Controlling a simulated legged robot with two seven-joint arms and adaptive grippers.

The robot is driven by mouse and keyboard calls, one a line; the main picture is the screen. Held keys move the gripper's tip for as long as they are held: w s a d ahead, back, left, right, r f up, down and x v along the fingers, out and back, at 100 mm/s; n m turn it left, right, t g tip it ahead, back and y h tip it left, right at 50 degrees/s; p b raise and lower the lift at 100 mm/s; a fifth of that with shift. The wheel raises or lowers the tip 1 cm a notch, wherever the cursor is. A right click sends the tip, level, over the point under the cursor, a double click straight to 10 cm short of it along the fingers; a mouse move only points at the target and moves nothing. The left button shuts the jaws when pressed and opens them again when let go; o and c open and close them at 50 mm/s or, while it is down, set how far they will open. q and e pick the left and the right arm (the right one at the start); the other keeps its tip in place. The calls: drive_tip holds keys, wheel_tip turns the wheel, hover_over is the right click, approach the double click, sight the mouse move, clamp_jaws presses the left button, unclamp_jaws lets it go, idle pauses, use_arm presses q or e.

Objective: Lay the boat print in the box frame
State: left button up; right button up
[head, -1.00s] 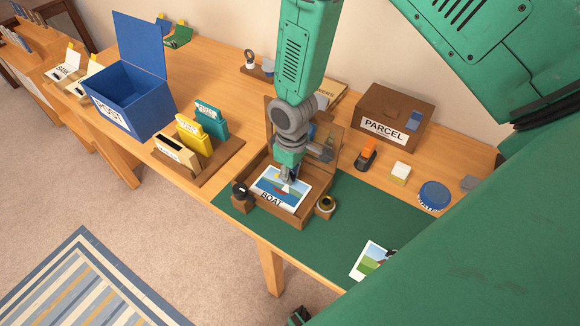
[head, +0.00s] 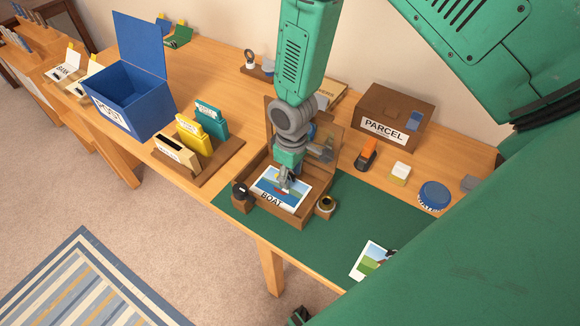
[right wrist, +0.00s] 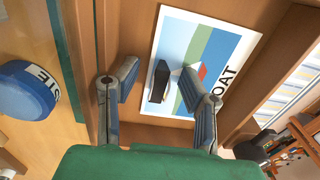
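The boat print (head: 272,182), a picture with a blue sea and the word BOAT, lies inside the wooden box frame (head: 292,218). The box frame stands on the green mat with its lid raised at the back. In the right wrist view the print (right wrist: 222,48) lies over the wooden floor of the frame (right wrist: 125,40), with a black tab standing up from it. My right gripper (head: 288,181) is low over the print. Its fingers (right wrist: 160,84) are spread on either side of the tab with gaps visible.
A second picture (head: 369,261) lies on the mat (head: 345,215) at the right. Two small round-topped items flank the frame. A card holder (head: 205,172) and blue POST box (head: 135,103) stand left. A PARCEL box (head: 392,118) stands behind, right. A blue round tin (head: 434,195) is farther right.

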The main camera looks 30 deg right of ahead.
drive_tip(key=shift+r, duration=0.1)
drive_tip(key=shift+r+p, duration=3.2)
drive_tip(key=shift+r, duration=0.25)
drive_tip(key=shift+s+f, duration=0.15)
